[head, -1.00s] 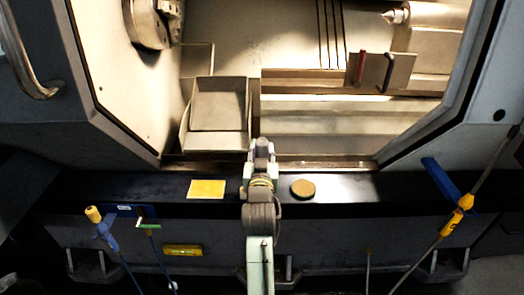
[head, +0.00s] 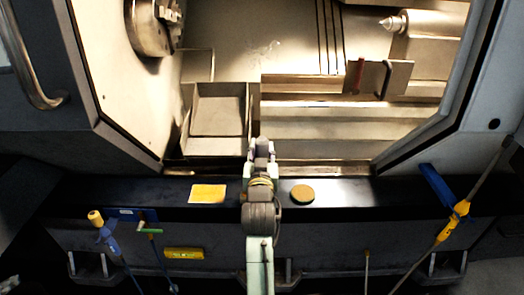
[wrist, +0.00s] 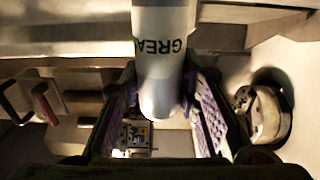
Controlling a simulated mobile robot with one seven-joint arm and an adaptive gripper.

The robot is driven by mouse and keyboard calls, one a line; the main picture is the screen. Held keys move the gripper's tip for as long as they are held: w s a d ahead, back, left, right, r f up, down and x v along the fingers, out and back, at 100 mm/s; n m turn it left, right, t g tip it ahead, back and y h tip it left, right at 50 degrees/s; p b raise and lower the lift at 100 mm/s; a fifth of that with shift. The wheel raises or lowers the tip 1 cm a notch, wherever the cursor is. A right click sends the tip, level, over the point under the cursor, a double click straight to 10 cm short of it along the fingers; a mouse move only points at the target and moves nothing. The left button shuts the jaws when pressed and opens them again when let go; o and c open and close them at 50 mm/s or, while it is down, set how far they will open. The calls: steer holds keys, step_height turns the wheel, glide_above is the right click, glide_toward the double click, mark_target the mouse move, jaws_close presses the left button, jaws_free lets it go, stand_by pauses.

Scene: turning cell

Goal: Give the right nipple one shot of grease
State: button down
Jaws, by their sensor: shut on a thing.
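My gripper (head: 262,154) is at the front sill of the lathe opening, in the middle of the head view. In the wrist view my gripper (wrist: 160,100) has its purple-padded fingers on both sides of a white grease cylinder (wrist: 165,60), shut on it. Part of the word "GREASE" reads upside down on it. In the head view the cylinder is mostly hidden by my own arm. I cannot make out the right nipple or any other nipple in either view.
The chuck (head: 155,26) is at upper left, the tailstock centre (head: 393,23) at upper right. A grey plate with a red handle (head: 356,75) stands on the carriage. A metal tray (head: 219,115) is behind my gripper. A yellow pad (head: 208,193) and a round disc (head: 302,194) lie on the ledge.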

mark_target(262, 139)
steer(key=shift+r+p, duration=1.5)
steer(key=shift+r, duration=0.55)
steer(key=shift+f, duration=0.15)
